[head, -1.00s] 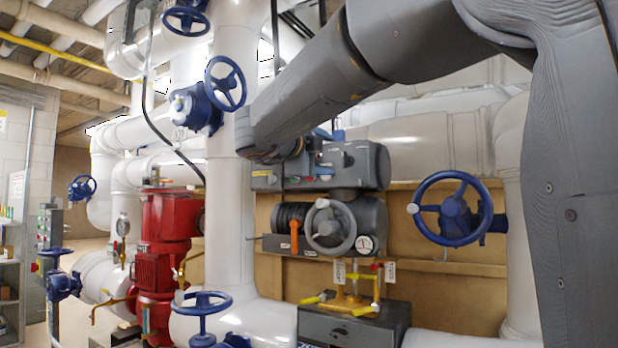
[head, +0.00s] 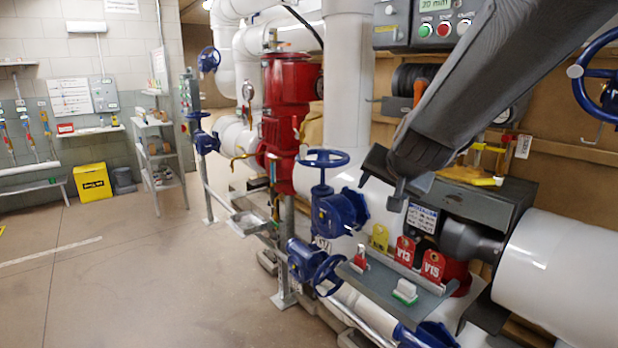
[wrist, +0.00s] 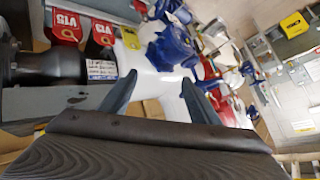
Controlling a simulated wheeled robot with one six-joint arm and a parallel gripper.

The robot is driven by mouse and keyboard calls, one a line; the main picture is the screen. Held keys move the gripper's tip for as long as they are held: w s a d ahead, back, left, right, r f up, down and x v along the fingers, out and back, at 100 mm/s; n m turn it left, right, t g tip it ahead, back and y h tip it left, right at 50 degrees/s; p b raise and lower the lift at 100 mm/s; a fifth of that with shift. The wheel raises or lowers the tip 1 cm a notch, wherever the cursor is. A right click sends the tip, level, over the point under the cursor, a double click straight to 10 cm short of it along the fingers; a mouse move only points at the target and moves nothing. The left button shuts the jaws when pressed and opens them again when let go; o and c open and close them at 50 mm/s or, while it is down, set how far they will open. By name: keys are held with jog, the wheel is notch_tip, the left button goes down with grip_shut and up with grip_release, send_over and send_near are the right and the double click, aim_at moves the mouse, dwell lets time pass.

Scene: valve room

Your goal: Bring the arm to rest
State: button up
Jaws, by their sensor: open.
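My arm (head: 480,85) reaches in from the upper right of the head view and slopes down to the left, ending in front of the grey box by the white pipe. In the wrist view my gripper (wrist: 160,95) is open, its two dark fingers well apart. Nothing is between the fingers; white pipe shows behind them. In the head view the fingers cannot be made out clearly at the arm's end.
A grey tag shelf (head: 385,291) with red tags (head: 432,264) and a yellow tag (head: 380,238) stands just below my arm's end. Blue valve wheels (head: 325,158) and a red pump (head: 290,110) are to the left. The floor (head: 130,260) at left is clear.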

jog(key=s+d+f+n+g, duration=0.1)
jog(key=s+f+n+g, duration=0.1)
jog(key=s+f+g, duration=0.3)
jog(key=s+d+f+n+g, duration=0.2)
jog(key=s+f, duration=1.1)
jog(key=s, duration=0.8)
jog(key=n+g, duration=0.1)
jog(key=g, duration=0.1)
jog(key=shift+s+f+n+g+h, duration=0.15)
jog(key=shift+f+n+g+h, duration=0.15)
jog(key=shift+f+g, duration=0.1)
